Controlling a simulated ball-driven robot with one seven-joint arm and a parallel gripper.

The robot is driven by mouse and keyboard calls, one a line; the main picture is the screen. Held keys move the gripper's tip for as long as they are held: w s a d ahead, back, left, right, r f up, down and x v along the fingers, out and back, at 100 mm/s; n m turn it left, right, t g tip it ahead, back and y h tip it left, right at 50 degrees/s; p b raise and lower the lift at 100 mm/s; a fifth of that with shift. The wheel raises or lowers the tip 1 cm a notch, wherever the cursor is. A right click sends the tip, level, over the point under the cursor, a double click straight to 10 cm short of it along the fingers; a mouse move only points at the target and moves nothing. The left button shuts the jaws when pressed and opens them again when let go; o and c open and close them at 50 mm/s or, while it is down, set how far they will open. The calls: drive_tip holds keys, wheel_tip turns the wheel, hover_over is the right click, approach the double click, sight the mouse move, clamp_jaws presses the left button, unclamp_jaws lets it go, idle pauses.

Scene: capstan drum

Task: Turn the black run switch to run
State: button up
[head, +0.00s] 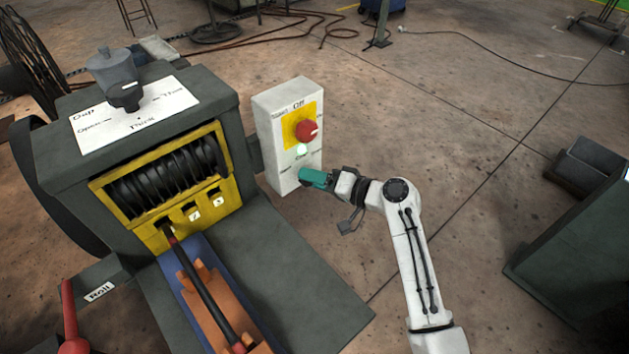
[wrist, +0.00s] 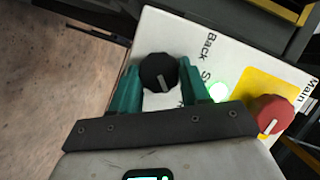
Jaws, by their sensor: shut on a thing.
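The black run switch (wrist: 158,71) is a round knob with a white pointer line, on the white face of the control box (head: 287,110). In the wrist view the line points down, towards my palm. My gripper (wrist: 160,76) has its green fingers on either side of the knob and is shut on it. In the head view my gripper (head: 313,178) is at the lower part of the box and hides the black switch. The labels by the switch are only partly readable; "Back" and an "S" show in the wrist view.
A red main switch (head: 307,130) on a yellow plate and a lit green lamp (head: 302,150) sit above the black switch. The machine with the drum (head: 165,175) stands left of the box. The floor right of my arm is mostly open, with a dark cabinet (head: 575,240) farther right.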

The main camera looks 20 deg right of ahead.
drive_tip(key=shift+m, duration=0.3)
idle(0.4)
drive_tip(key=o, duration=1.1)
drive_tip(key=shift+c, duration=0.2)
drive_tip(key=b+v, duration=0.1)
drive_tip(key=v, duration=0.9)
drive_tip(key=shift+s+d, duration=0.3)
drive_tip(key=shift+f, duration=0.1)
